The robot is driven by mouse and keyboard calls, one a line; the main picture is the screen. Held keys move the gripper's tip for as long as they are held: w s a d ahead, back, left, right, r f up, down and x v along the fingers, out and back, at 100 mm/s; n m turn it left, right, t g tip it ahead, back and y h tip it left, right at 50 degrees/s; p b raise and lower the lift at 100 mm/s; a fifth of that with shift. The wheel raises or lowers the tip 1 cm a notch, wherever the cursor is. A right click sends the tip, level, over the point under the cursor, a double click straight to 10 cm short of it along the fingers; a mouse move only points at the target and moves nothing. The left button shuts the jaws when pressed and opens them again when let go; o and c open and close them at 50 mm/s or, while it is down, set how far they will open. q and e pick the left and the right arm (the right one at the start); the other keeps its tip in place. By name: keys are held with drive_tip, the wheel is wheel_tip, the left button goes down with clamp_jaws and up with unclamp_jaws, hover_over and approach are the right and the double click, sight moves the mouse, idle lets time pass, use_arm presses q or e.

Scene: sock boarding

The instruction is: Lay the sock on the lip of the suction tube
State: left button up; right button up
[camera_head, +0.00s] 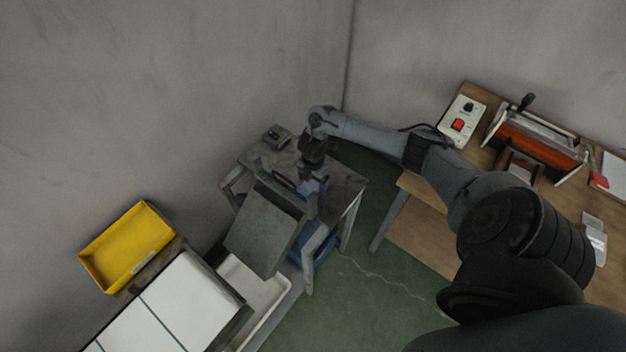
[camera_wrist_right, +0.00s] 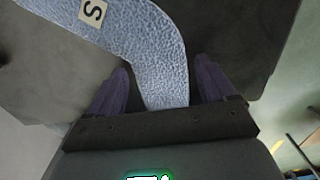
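The sock (camera_wrist_right: 150,45) is light blue-grey and mottled, with a pale tag marked S. In the right wrist view it lies bent over a dark grey surface, and one end runs between my right gripper's fingers, hidden by the gripper body. My right gripper (camera_wrist_right: 165,80) has its two purple fingers apart, one on each side of the sock, with a gap on the left. In the head view my right gripper (camera_head: 312,188) is over the small table at the back; I cannot make out the sock there. I cannot identify the suction tube. My left gripper is not in view.
A tilted grey panel (camera_head: 262,232) stands at the front of the small grey table (camera_head: 345,183). A yellow bin (camera_head: 128,246), white-topped unit (camera_head: 172,305) and white tray (camera_head: 262,297) are to the left. A wooden bench (camera_head: 425,195) with a control box (camera_head: 462,118) stands right.

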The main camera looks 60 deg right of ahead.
drive_tip(key=shift+o, duration=0.4)
wheel_tip(320, 180, up, 12)
drive_tip(key=p, duration=0.5)
idle(0.4)
